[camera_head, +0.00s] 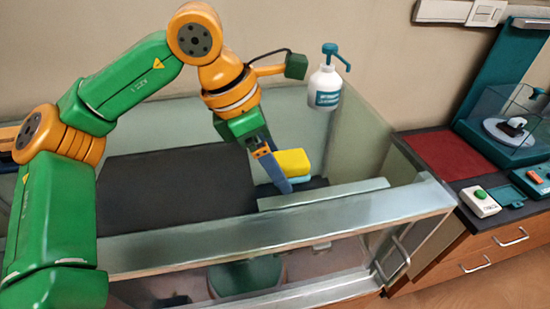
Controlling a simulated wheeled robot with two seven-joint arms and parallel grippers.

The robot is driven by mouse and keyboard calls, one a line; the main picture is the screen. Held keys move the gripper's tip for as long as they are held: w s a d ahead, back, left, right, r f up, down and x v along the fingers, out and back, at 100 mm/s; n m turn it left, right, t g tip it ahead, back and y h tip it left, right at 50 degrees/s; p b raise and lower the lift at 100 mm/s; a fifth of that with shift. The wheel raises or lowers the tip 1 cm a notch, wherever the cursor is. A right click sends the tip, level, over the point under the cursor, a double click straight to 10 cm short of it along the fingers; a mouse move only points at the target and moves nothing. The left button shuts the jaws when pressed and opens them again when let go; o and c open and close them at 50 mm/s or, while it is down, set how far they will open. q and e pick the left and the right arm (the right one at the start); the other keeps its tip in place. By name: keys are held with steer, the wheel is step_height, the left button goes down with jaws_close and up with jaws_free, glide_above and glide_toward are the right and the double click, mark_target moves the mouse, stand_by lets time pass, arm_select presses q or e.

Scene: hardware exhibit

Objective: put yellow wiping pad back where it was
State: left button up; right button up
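The yellow wiping pad (293,161) is at the right end of the dark surface inside the glass-walled enclosure, with a light blue layer or pad (302,178) directly beneath it. My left gripper (278,172) reaches down from above, with one blue-grey finger in front of the pad's left side. The other finger is hidden, so I cannot tell whether the gripper is open or closed on the pad. My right gripper is not in view.
A metal-topped front rail (270,232) and a glass wall (372,140) bound the enclosure. A white pump bottle (325,90) is at the back right. A dark counter with a red mat (445,155) and a white box with a green button (480,200) is to the right.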

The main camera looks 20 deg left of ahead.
arm_select(q)
steer(key=shift+r, duration=0.1)
steer(key=shift+r+p, duration=0.3)
steer(key=shift+r, duration=0.05)
steer(key=p+v, duration=0.1)
steer(key=v, duration=1)
steer(key=shift+a+r, duration=0.2)
steer(key=shift+r, duration=0.05)
steer(key=shift+s+f, duration=0.1)
